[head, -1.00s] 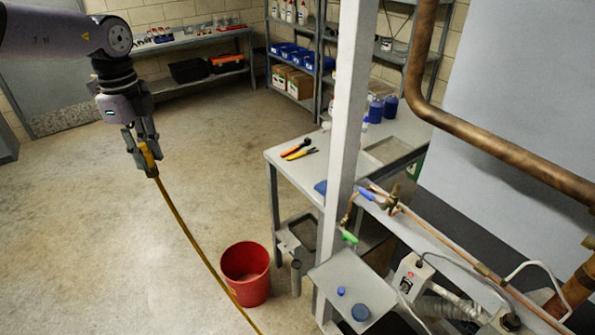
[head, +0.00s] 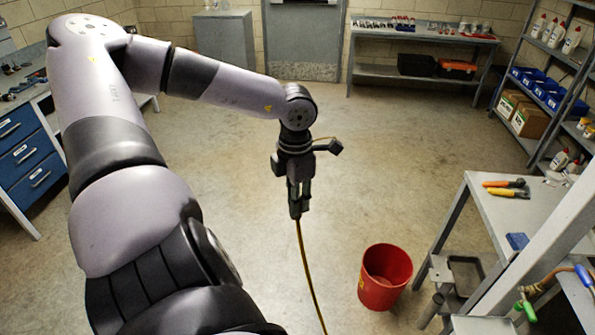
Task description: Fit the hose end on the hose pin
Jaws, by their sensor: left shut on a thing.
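My left gripper (head: 296,208) hangs fingers-down over open floor near the middle of the head view. It is shut on the end of a yellow hose (head: 307,262), and its fingers hide most of that end. The hose runs down from the fingertips and leaves the picture at the bottom. I cannot make out the hose pin for certain; a brass fitting with a green handle (head: 526,308) and a blue handle (head: 585,277) shows at the lower right, well apart from the gripper. My right gripper is not in view.
A red bucket (head: 385,277) stands on the floor right of the hose. A grey table (head: 505,225) with pliers and a blue block stands at the right, beside a pale post (head: 548,240). A blue drawer cabinet (head: 25,150) is at the left. The middle floor is clear.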

